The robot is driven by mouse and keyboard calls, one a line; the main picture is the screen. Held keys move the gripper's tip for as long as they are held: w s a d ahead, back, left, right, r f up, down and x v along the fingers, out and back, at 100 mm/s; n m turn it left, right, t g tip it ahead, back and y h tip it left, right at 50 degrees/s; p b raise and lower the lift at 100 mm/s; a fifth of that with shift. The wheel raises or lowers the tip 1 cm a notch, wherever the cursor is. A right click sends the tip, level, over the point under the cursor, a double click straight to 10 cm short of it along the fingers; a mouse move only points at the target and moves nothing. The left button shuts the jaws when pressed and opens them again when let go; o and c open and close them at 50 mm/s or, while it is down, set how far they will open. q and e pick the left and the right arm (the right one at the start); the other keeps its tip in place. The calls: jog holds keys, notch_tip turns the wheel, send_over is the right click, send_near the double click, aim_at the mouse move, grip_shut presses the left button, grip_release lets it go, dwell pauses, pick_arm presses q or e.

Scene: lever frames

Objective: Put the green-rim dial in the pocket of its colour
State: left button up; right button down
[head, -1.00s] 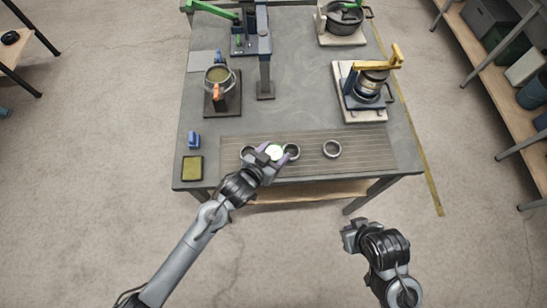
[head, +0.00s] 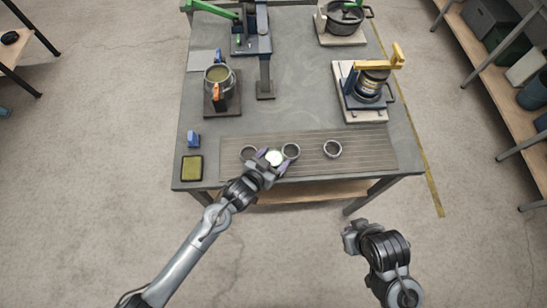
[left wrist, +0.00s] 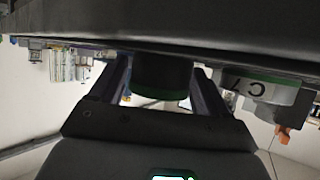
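The green-rim dial (head: 274,157) shows its pale face in the head view, at the front of the table. In the left wrist view it is a dark cylinder (left wrist: 162,76) with a green edge, between the two fingers. My left gripper (head: 271,159) is closed on its sides. Three round grey rings, the left (head: 249,152), middle (head: 291,150) and right (head: 332,148), are on the slatted panel (head: 365,153). Their colours are too small to tell. The dial is just left of the middle ring. My right gripper (head: 352,236) is off the table's front; its fingers are unclear.
A yellow-topped block (head: 192,168) and a small blue object (head: 193,139) sit at the table's left front. Behind are a pot on a stand (head: 219,80), a blue-grey post (head: 265,75) and a yellow-handled device (head: 367,87). The table (head: 300,110) is clear mid-front.

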pick_arm(q)
jog(key=shift+r, duration=0.2)
pick_arm(e)
jog(key=shift+r+p, duration=0.75)
jog(key=c, duration=1.3)
grip_release()
jog(key=shift+o, duration=1.2)
jog(key=o, duration=0.9)
pick_arm(q)
jog(key=s+a+r+n+g+y, duration=0.2)
jog(key=s+a+r+g+y, duration=0.1)
jog(key=s+a, duration=0.9)
jog(key=s+a+r+n+g+y, duration=0.2)
jog(key=s+a+n+g+y, duration=0.1)
jog(key=s+a, duration=0.9)
jog(key=shift+s+r+n+g+y, duration=0.3)
jog(key=shift+s+r+y, duration=0.1)
jog(key=shift+y, duration=0.4)
